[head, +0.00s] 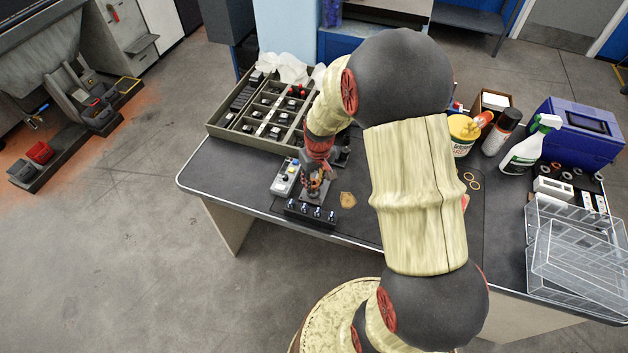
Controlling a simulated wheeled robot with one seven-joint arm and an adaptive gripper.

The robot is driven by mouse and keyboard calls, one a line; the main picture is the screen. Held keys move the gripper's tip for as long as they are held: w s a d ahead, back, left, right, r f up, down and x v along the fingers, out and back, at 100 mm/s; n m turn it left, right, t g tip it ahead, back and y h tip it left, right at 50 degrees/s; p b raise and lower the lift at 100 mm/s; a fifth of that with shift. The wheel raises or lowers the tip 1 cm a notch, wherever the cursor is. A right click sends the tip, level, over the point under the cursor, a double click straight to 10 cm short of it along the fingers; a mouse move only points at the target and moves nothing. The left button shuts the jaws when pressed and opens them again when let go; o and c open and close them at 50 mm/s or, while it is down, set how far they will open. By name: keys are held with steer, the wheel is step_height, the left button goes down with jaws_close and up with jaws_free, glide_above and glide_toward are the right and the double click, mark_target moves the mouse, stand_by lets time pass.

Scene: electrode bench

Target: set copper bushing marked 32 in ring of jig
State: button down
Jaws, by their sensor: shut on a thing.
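My gripper (316,184) is low over the bench, left of the middle in the head view. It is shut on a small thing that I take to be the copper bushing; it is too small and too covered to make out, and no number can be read. A small grey plate, apparently the jig (310,198), lies right below the fingers. Its ring is hidden or too small to tell. I cannot tell whether the held piece touches the jig.
A grey box with knobs (285,178) stands close left of the gripper. A black bar with several bright tops (309,214) lies in front. A divided tray (222,129) is behind. Bottles, a blue toolbox (577,133) and clear bins (580,255) fill the right side.

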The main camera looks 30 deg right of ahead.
steer(key=shift+f+b, duration=0.3)
steer(key=shift+f, duration=0.2)
steer(key=c, duration=1.4)
jaws_free()
steer(key=shift+r, duration=0.1)
steer(key=r, duration=0.4)
steer(key=s+r, duration=0.1)
steer(key=r, duration=0.6)
steer(key=shift+s+r, duration=0.2)
steer(key=shift+r, duration=0.2)
steer(key=shift+r, duration=0.1)
step_height(320, 180, up, 5)
steer(key=p, duration=0.4)
